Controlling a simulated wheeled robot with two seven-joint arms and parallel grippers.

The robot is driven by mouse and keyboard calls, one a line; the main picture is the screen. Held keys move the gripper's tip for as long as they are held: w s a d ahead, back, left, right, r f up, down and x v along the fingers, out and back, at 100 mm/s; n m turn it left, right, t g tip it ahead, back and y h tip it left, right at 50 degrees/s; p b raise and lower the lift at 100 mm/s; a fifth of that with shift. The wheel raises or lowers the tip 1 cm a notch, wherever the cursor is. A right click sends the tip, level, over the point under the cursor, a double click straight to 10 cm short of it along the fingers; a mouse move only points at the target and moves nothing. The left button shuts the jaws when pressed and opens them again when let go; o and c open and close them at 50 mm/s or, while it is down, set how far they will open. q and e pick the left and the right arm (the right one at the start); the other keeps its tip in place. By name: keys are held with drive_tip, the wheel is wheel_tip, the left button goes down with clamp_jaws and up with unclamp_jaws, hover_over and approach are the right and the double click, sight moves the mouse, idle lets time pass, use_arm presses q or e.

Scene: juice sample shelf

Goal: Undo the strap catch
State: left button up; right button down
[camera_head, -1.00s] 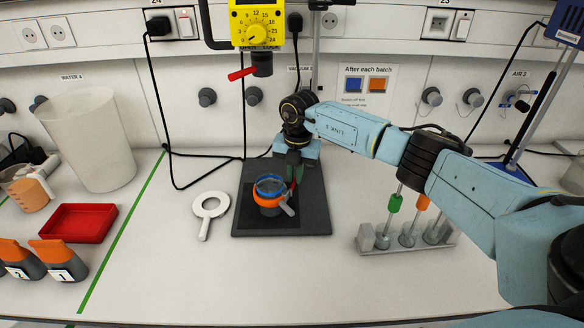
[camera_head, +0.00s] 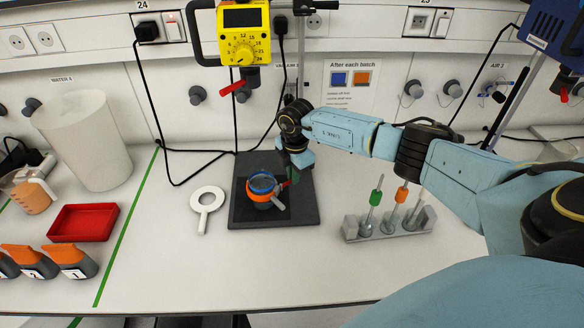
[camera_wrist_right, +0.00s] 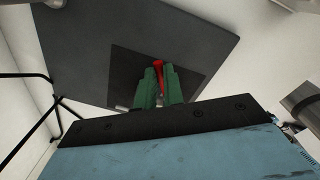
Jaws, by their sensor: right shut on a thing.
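A small pot with a blue rim (camera_head: 262,181) and an orange strap (camera_head: 261,196) around it stands on a dark square mat. A grey lever (camera_head: 279,204) sticks out at its lower right. A slim red catch piece (camera_head: 287,184) is at its right side. My right gripper (camera_head: 291,180) is beside the pot on the right. In the right wrist view, its green fingers (camera_wrist_right: 159,84) are shut on the red catch piece (camera_wrist_right: 159,66), whose tip shows between them. The pot is not recognisable in that view. My left gripper is not in view.
The mat lies on a dark plate (camera_head: 290,214). A white ring-handled tool (camera_head: 206,204) lies to its left. A rack (camera_head: 388,226) with upright plungers stands to the right. A yellow dial unit (camera_head: 243,48) hangs behind. A red tray (camera_head: 83,223) is at the left. The front bench is clear.

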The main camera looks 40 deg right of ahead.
drive_tip(key=shift+m, duration=0.3)
drive_tip(key=c, duration=1.8)
unclamp_jaws()
drive_tip(key=shift+s, duration=0.1)
drive_tip(key=r, duration=0.9)
drive_tip(key=r+b, duration=0.1)
drive_tip(key=r, duration=0.3)
drive_tip(key=shift+s+r, duration=0.25)
drive_tip(key=shift+s, duration=0.1)
